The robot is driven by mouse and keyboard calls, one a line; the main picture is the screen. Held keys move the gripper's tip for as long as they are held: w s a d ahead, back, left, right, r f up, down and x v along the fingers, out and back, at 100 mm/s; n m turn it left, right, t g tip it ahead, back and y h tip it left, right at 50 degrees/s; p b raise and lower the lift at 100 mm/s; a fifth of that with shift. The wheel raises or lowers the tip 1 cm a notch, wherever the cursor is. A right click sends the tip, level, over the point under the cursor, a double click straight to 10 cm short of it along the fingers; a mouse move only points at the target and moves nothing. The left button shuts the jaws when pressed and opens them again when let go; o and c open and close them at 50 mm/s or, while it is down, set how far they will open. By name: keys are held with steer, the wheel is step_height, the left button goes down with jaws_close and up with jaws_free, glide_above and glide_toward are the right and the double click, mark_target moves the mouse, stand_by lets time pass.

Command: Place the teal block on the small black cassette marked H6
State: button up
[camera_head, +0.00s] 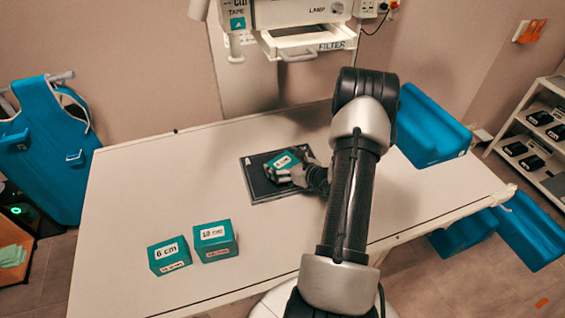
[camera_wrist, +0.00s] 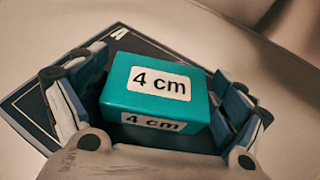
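The teal block (camera_head: 284,161), labelled "4 cm", is between the fingers of my gripper (camera_head: 291,172), over a flat black cassette (camera_head: 264,189). The cassette (camera_wrist: 30,104) shows under and around the block. Its corner mark looks like "A" in the head view; I cannot read H6 on it. Whether the block touches the cassette is hidden.
Two other teal blocks, "6 cm" (camera_head: 169,255) and one that looks like "10 cm" (camera_head: 214,241), stand on the white table (camera_head: 130,190) at front left. A blue padded piece (camera_head: 430,128) stands at the right edge. A filter tray (camera_head: 305,42) overhangs behind.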

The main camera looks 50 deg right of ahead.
steer(key=shift+o, duration=0.5)
steer(key=shift+r, duration=0.15)
steer(key=shift+s+r+p, duration=0.15)
steer(key=shift+s+p, duration=0.05)
steer(key=shift+p, duration=0.1)
steer(key=p+v, duration=0.1)
steer(key=v, duration=1)
steer(key=shift+s+r+p, duration=0.1)
steer(key=shift+s+p, duration=0.2)
steer(key=shift+p, duration=0.1)
steer(key=shift+a, duration=0.1)
